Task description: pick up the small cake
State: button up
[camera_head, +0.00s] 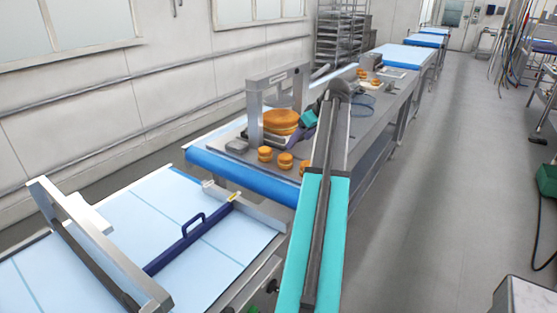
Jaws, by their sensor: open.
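Several small round orange-brown cakes stand on the grey work table. One small cake (265,154) is at the left, another (285,161) is beside it, and a third (303,168) is partly hidden behind my arm. A larger round cake (281,120) sits under a metal frame behind them. My arm reaches forward from the bottom of the view and bends down past its elbow. My gripper (297,138) is small and dark here, close to the right side of the large cake, above and behind the small cakes. It is open; its fingertips are hard to make out.
The metal frame (255,115) stands around the large cake. A blue-edged conveyor (220,165) adjoins the table. A nearer light-blue belt (130,240) carries a dark blue bar with a handle (190,235). The floor (430,200) at right is clear.

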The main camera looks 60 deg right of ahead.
aim_at(287, 157)
jog(key=shift+w, duration=0.1)
jog(key=shift+w, duration=0.1)
dwell(0.3)
jog(key=p+x, duration=0.2)
jog(key=x, duration=0.6)
jog(key=shift+f, duration=0.3)
jog(key=shift+w, duration=0.1)
jog(key=shift+a+p+x, duration=0.25)
jog(key=shift+p+x, duration=0.75)
jog(key=shift+x, duration=0.05)
jog(key=shift+p+x, duration=0.5)
jog(key=shift+x, duration=1.05)
jog(key=c, duration=0.8)
